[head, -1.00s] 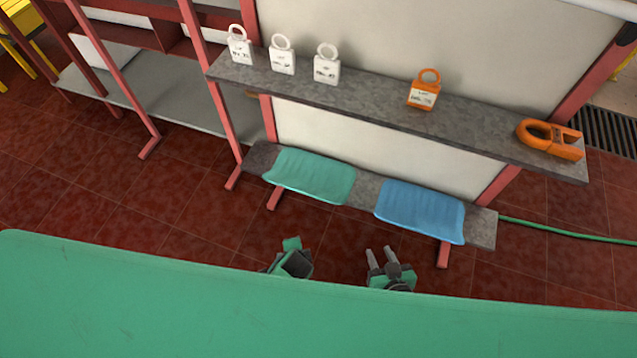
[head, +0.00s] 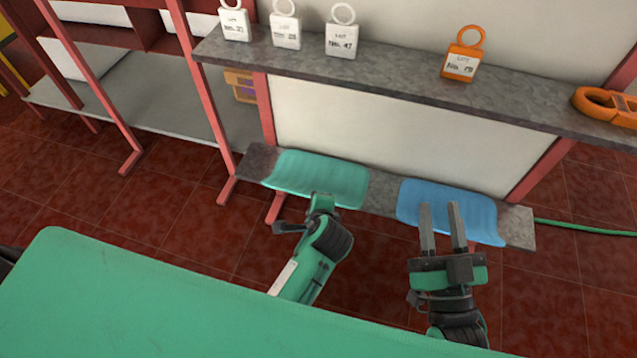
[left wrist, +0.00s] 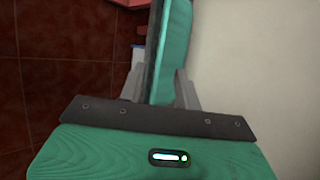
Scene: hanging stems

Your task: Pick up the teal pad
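The teal pad (head: 318,176) lies on the low grey shelf, its front edge drooping slightly. In the left wrist view it shows edge-on (left wrist: 178,45). My left gripper (head: 320,203) is at the pad's front edge in the head view, its fingertips mostly hidden. In the left wrist view its fingers (left wrist: 160,88) stand apart with the pad's edge showing between them; contact cannot be made out. My right gripper (head: 441,208) is open and empty, its two fingers overlapping the blue pad's front in the head view.
The blue pad (head: 450,209) lies right of the teal one. Above, the upper shelf (head: 400,82) holds white tags (head: 341,38), an orange tag (head: 461,60) and an orange clamp-like thing (head: 605,105). A green surface (head: 130,300) fills the lower left foreground.

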